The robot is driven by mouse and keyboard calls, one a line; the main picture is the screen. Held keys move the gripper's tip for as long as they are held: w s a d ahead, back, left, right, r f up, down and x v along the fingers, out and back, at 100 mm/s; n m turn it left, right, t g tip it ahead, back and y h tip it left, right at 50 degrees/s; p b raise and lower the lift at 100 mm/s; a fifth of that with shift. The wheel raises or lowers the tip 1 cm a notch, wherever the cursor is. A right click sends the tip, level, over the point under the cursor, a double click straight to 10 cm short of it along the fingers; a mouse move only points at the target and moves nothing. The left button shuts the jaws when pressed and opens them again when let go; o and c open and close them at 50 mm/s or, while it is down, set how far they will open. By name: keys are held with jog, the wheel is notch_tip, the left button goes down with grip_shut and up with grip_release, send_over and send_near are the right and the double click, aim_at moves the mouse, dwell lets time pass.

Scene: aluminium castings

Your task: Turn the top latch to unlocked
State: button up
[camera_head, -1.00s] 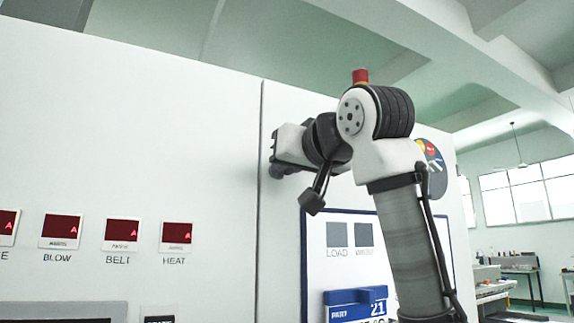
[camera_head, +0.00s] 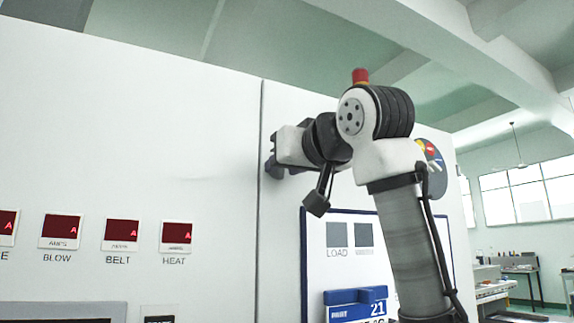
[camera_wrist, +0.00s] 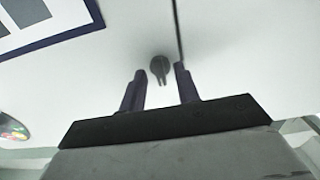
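The top latch (camera_wrist: 160,64) is a small grey round knob with a narrow handle on the white panel, just left of a dark vertical seam in the wrist view. Its handle points down in that picture. My gripper (camera_wrist: 159,72) is open, with one dark finger on each side of the latch in the picture. I cannot tell how deep the latch sits between the fingertips; no contact shows. In the head view my gripper (camera_head: 273,163) is at the panel seam, and the latch is not visible there.
The white cabinet wall (camera_head: 150,130) carries several red displays (camera_head: 121,231) at lower left. A blue-framed panel (camera_head: 304,265) and a blue block (camera_head: 355,301) lie below my arm. A dark round plate with coloured parts (camera_head: 432,160) is at right.

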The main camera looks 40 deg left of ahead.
jog(key=b+v, duration=0.4)
jog(key=v, duration=1)
jog(key=shift+a, duration=0.1)
